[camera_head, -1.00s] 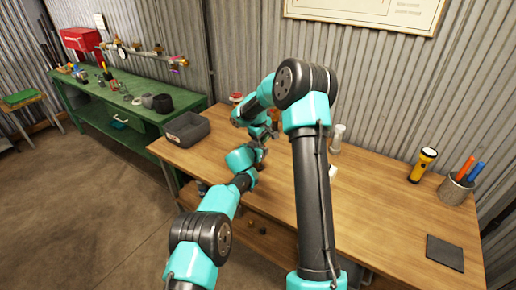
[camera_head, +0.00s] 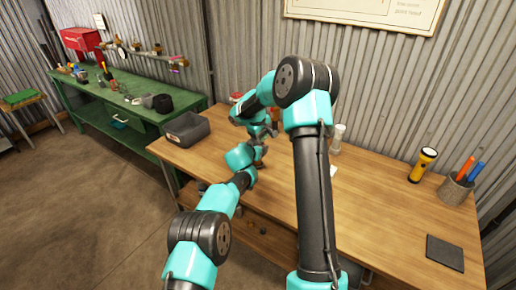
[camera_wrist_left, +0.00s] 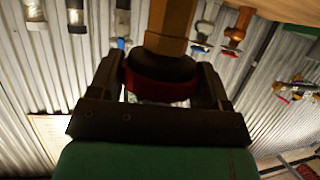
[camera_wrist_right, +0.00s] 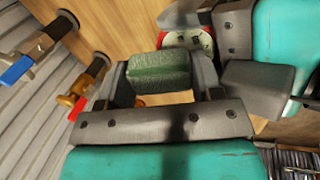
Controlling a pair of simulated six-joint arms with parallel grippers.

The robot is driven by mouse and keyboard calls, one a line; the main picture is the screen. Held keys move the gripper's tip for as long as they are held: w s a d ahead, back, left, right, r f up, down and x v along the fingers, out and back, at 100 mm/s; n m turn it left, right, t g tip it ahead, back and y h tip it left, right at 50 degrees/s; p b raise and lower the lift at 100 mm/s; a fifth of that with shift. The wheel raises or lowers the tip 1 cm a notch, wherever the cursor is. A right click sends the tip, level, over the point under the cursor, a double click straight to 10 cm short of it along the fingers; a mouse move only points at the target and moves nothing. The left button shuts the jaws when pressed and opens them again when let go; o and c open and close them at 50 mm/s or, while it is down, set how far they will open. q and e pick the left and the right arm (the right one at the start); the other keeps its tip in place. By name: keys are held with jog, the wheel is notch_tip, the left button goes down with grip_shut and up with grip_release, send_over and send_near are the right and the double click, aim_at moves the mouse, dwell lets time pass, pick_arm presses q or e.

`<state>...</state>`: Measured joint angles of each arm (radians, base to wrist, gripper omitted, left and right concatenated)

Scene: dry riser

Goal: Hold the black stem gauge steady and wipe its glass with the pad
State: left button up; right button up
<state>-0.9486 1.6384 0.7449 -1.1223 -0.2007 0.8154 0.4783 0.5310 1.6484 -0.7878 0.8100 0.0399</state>
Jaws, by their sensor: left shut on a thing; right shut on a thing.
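In the right wrist view, my right gripper (camera_wrist_right: 165,80) is shut on a green ribbed pad (camera_wrist_right: 158,74). Just beyond the pad is a gauge (camera_wrist_right: 190,42) with a white face and red rim, partly covered by the pad. I cannot tell whether they touch. In the left wrist view, my left gripper (camera_wrist_left: 163,85) is shut on the gauge's dark body with a red band (camera_wrist_left: 160,89), below a brass hexagonal fitting (camera_wrist_left: 169,25). In the head view, both grippers are close together over the bench's left part, and my arms hide the gauge and pad.
The wooden bench (camera_head: 390,220) carries a grey bin (camera_head: 187,129), a yellow torch (camera_head: 423,165), a pen cup (camera_head: 455,190) and a black mat (camera_head: 445,252). In the right wrist view, valves with blue (camera_wrist_right: 17,70) and red (camera_wrist_right: 77,110) handles are nearby. The bench's right middle is clear.

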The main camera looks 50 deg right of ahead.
pick_arm(q)
jog(key=shift+s+d+f, duration=0.1)
jog(key=shift+s+f, duration=0.2)
jog(key=shift+f, duration=0.35)
pick_arm(e)
jog(key=shift+a+v, duration=0.2)
jog(key=shift+v, duration=1.2)
pick_arm(q)
jog(key=shift+r, duration=0.1)
pick_arm(e)
jog(key=shift+d, duration=0.1)
pick_arm(q)
jog(key=shift+w, duration=0.15)
pick_arm(e)
jog(key=shift+d, duration=0.45)
pick_arm(q)
jog(key=shift+w+r, duration=0.1)
jog(key=shift+r, duration=0.05)
pick_arm(e)
jog(key=d, duration=0.7)
jog(key=shift+d, duration=0.15)
pick_arm(q)
jog(key=o, duration=1.2)
jog(key=shift+a, duration=0.2)
jog(key=shift+v, duration=6)
